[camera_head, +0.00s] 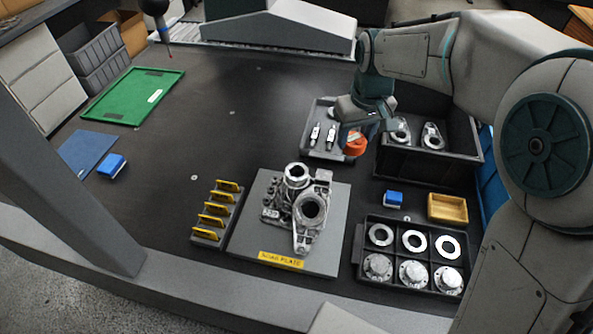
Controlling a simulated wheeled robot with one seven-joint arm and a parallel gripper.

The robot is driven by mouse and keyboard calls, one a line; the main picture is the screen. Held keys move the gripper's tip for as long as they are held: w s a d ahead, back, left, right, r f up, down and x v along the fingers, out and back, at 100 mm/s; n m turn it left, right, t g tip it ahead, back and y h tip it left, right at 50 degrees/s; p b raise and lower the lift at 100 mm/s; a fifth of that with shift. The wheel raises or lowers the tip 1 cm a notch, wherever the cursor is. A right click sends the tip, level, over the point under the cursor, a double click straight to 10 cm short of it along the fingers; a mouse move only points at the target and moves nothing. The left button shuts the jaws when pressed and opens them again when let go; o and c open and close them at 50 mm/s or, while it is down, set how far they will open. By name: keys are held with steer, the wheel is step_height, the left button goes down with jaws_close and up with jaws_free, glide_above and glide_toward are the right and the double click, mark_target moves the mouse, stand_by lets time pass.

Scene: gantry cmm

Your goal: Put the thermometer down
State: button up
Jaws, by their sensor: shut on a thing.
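An orange object (355,144), which I take to be the thermometer, shows just below my gripper (362,129). My gripper is shut on it, and the fingers and wrist hide its upper part. It appears at the right side of a shallow grey tray (318,154). I cannot tell whether it touches the tray or hangs a little above it. Two small silver and black tools (322,134) lie in the left part of that tray.
A deep black bin (425,164) with metal castings stands close on the right of my gripper. A compartment tray (360,256) of rings and flanges, a yellow box (448,208) and a casting on a plate (255,225) lie nearer. The table's left middle is mostly clear.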

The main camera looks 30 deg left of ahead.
steer(key=shift+s+a+r, duration=0.3)
steer(key=shift+s+a, duration=0.05)
steer(key=shift+s, duration=0.15)
steer(key=shift+s+a+n, duration=0.2)
steer(key=shift+a+n, duration=0.1)
steer(key=shift+s+a+f+p, duration=0.45)
steer(key=shift+a+f+p, duration=0.1)
steer(key=shift+a+f, duration=1.25)
steer(key=shift+s+a+f+p, duration=0.45)
steer(key=shift+a+f+p, duration=0.05)
steer(key=shift+a+f, duration=1.35)
steer(key=shift+s+a+f+p, duration=0.45)
steer(key=shift+a+f+p, duration=0.1)
steer(key=shift+a+f, duration=1.25)
steer(key=shift+f, duration=0.1)
steer(key=o, duration=1)
